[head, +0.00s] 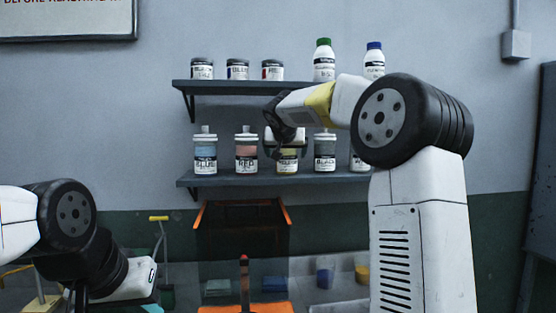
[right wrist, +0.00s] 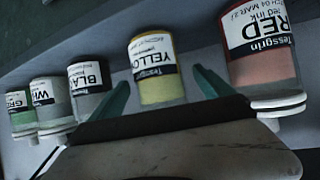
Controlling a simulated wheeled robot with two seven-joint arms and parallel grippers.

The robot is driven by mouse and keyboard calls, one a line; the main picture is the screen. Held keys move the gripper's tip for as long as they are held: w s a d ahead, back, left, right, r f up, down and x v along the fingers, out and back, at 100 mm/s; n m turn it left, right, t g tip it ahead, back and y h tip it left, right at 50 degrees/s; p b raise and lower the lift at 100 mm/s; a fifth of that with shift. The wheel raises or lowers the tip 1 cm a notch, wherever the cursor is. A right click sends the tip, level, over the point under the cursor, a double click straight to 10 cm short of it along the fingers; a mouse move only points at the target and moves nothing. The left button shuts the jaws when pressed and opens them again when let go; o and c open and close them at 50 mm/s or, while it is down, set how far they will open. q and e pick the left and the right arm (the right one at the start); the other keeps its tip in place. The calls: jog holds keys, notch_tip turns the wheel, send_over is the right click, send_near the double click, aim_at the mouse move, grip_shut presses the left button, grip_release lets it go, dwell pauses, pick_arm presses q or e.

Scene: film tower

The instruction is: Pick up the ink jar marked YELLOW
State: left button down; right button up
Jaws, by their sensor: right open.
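The ink jar marked YELLOW (head: 287,161) stands on the lower wall shelf (head: 235,180), between the RED and BLACK jars. It has a yellow body and a white label. In the right wrist view the YELLOW jar (right wrist: 156,72) appears upside down, between the two teal fingers. My right gripper (right wrist: 161,78) is open, with one finger on each side of the jar; I cannot tell if either touches it. In the head view my right gripper (head: 286,150) partly covers the jar's top.
The RED jar (right wrist: 262,50) stands close beside one finger and the BLACK jar (right wrist: 90,82) is near the other. A BLUE jar (head: 205,155) stands farther left. The upper shelf (head: 235,87) holds several jars and bottles above my right gripper.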

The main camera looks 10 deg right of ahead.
jog(key=shift+x, duration=1.3)
jog(key=shift+r, duration=0.1)
jog(key=c, duration=2)
